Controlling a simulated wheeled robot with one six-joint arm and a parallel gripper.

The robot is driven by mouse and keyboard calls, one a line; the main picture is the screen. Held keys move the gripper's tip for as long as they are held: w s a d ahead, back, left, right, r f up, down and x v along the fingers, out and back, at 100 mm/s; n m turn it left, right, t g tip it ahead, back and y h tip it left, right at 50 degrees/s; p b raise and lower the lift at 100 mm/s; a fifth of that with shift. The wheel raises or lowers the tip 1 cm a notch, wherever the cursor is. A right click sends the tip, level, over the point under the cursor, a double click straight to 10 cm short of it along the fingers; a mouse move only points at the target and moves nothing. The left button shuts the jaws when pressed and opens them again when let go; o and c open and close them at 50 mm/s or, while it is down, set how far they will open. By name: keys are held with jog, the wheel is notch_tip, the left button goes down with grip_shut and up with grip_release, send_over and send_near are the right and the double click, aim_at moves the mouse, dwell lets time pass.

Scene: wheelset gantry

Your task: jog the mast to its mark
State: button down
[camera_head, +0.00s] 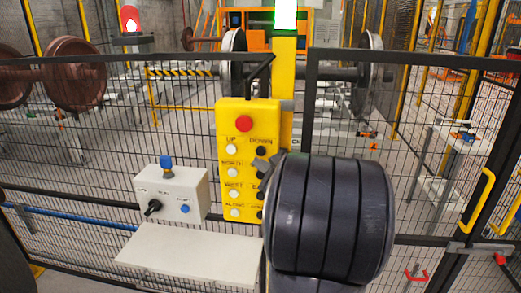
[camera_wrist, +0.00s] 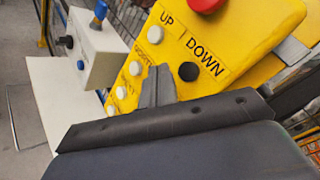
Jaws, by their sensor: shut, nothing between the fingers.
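A yellow control box (camera_head: 238,178) hangs on the fence side, with a red button (camera_head: 244,124) above two columns of buttons. The white UP button (camera_head: 232,149) and black DOWN button (camera_head: 260,151) form the top row; lower rows have small labels, partly hidden by my arm. My gripper (camera_head: 266,163) is shut and empty, its tips in front of the right column just below DOWN. In the wrist view my gripper (camera_wrist: 158,75) points at the yellow box (camera_wrist: 235,30), below the black DOWN button (camera_wrist: 188,71). Contact cannot be told. I cannot tell which part is the mast.
A grey box (camera_head: 185,192) with a blue switch and black knob stands left, above a pale shelf (camera_head: 190,255). Black mesh fence (camera_head: 90,150) runs behind. Wheelsets (camera_head: 75,74) stand beyond it. A red beacon (camera_head: 131,18) and green-lit light (camera_head: 286,14) show above.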

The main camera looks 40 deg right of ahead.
aim_at(261, 151)
jog(key=shift+w+d, duration=1)
jog(key=shift+d, duration=0.15)
jog(key=shift+b, duration=0.3)
dwell(1.0)
jog(key=shift+w+d, duration=0.25)
jog(key=shift+d, duration=0.05)
